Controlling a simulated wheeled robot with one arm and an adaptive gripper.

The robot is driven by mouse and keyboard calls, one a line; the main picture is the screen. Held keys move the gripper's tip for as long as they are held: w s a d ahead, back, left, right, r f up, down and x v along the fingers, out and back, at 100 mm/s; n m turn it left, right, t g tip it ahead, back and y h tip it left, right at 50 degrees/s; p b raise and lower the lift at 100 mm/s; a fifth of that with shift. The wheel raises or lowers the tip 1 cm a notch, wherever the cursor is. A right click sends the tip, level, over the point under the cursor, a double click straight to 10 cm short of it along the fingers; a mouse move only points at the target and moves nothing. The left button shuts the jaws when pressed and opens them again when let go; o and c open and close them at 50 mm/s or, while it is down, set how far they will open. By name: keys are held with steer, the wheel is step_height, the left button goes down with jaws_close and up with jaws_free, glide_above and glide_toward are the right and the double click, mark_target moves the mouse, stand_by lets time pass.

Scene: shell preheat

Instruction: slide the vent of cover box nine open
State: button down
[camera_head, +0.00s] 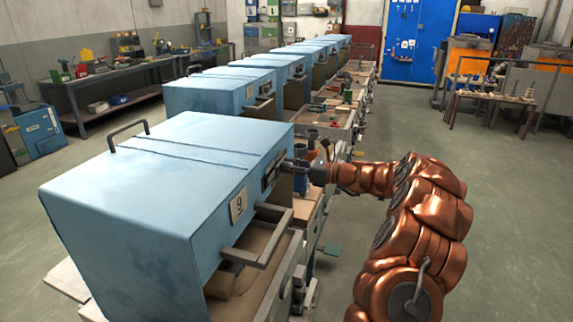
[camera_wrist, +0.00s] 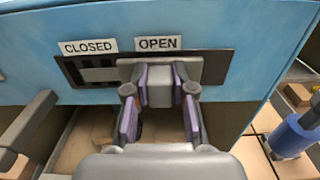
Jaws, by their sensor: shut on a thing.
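Cover box nine (camera_head: 165,165) is a blue box in front, with a "9" plate (camera_head: 238,205) on its side. In the wrist view its vent (camera_wrist: 80,72) is a dark slotted strip under the labels CLOSED (camera_wrist: 88,47) and OPEN (camera_wrist: 158,43). The vent's grey slider (camera_wrist: 215,67) sits at the right, under OPEN, and dark slots show under CLOSED. My gripper (camera_wrist: 160,98) has its purple-padded fingers on either side of the slider's knob (camera_wrist: 160,86), shut on it. In the head view my gripper (camera_head: 288,168) reaches the box's side from the right.
A grey handle bar (camera_head: 262,246) juts from the box's side, left of my gripper in the wrist view (camera_wrist: 28,125). A blue cylinder (camera_wrist: 295,135) stands at the right there. More blue boxes (camera_head: 220,92) line up behind. The floor at right (camera_head: 500,220) is clear.

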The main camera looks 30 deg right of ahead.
steer(key=shift+w+d+r, duration=0.1)
steer(key=shift+d+r, duration=0.05)
steer(key=shift+d, duration=0.05)
steer(key=c, duration=1)
jaws_free()
steer(key=shift+o, duration=0.2)
steer(key=v, duration=1.2)
